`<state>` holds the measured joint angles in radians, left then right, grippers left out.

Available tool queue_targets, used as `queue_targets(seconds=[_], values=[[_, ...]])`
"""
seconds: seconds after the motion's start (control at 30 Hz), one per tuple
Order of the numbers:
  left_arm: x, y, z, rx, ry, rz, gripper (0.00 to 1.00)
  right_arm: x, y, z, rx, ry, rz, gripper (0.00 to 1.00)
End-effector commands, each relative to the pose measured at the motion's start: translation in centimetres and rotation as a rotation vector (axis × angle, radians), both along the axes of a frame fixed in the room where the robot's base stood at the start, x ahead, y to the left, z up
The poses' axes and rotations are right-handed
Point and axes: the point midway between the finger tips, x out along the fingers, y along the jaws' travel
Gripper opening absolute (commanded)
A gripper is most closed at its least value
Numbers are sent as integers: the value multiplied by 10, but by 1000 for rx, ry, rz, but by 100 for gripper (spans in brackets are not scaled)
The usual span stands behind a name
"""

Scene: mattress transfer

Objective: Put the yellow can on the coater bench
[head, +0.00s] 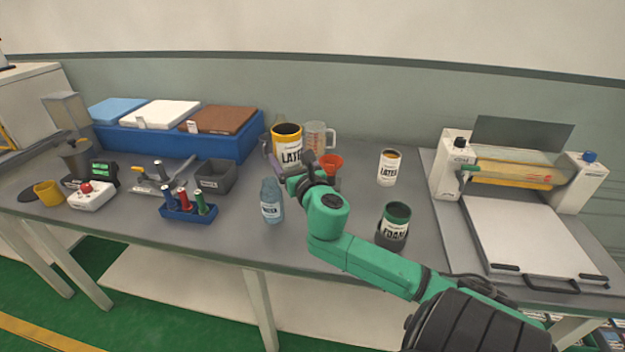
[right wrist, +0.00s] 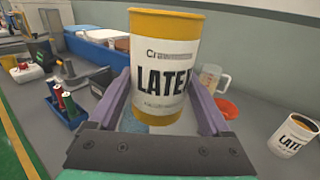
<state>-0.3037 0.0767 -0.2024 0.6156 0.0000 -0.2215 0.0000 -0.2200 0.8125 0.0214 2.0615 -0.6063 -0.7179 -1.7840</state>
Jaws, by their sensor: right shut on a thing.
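The yellow can (head: 287,132), a large one with a white "LATEX" label, is upright near the back of the middle bench. My right gripper (head: 291,169) is shut around its lower part. In the right wrist view the can (right wrist: 166,72) stands between the two purple fingers (right wrist: 165,108). Its base is partly hidden, so I cannot tell if it touches the bench. The coater bench (head: 450,221) is at the right and carries the coater with its white flat bed (head: 530,237). My left gripper is not in view.
A smaller latex can (head: 388,168) and a green foam can (head: 394,227) stand between my right gripper and the coater bench. A measuring jug (head: 320,138), an orange funnel (head: 331,163) and a blue water bottle (head: 271,201) are close to the gripper.

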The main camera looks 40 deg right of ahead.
Motion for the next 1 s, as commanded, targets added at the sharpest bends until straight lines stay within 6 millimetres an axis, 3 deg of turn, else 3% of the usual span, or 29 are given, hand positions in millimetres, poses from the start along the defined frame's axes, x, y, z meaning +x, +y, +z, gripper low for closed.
queue_targets(seconds=[0.07,0.3,0.6,0.77,1.0], values=[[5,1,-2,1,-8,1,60,1,-2,-6,3,2,0,15],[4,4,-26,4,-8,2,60,0,-3,-76,6,5,-2,15],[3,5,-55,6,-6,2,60,0,-1,-140,6,4,1,15],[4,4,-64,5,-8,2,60,0,-2,-157,3,3,1,15],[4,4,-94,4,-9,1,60,0,-1,-200,3,3,1,15]])
